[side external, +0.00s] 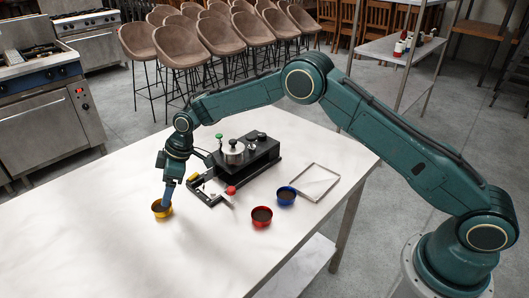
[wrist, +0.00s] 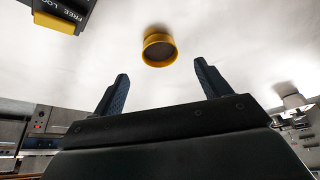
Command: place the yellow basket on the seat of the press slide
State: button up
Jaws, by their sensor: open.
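The yellow basket (side external: 161,211) is a small round cup with a dark inside, upright on the white table left of the press. In the wrist view the yellow basket (wrist: 159,58) lies ahead of the fingertips, centred between them with a gap. My gripper (side external: 168,196) points down at the basket in the side view, where its fingers overlap the basket's rim. In the wrist view my gripper (wrist: 161,82) has its two fingers wide apart with nothing between them. The press slide (side external: 208,197) is a low dark frame at the press's front; its seat is too small to make out.
The black press (side external: 260,158) carries a metal cylinder with a green knob. A red basket (side external: 262,216), a blue basket (side external: 286,195) and an empty metal frame (side external: 316,182) stand to its right. A black block with lettering (wrist: 62,12) shows in the wrist view. The table's left front is clear.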

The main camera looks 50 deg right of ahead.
aim_at(160, 210)
jog(key=shift+w+a+f, duration=0.15)
jog(key=shift+a+f, duration=0.1)
jog(key=shift+f, duration=0.4)
jog(key=shift+x, duration=2.55)
jog(key=c, duration=1.1)
jog(key=shift+r, duration=0.1)
notch_tip(160, 210, up, 20)
jog(key=shift+f, duration=0.1)
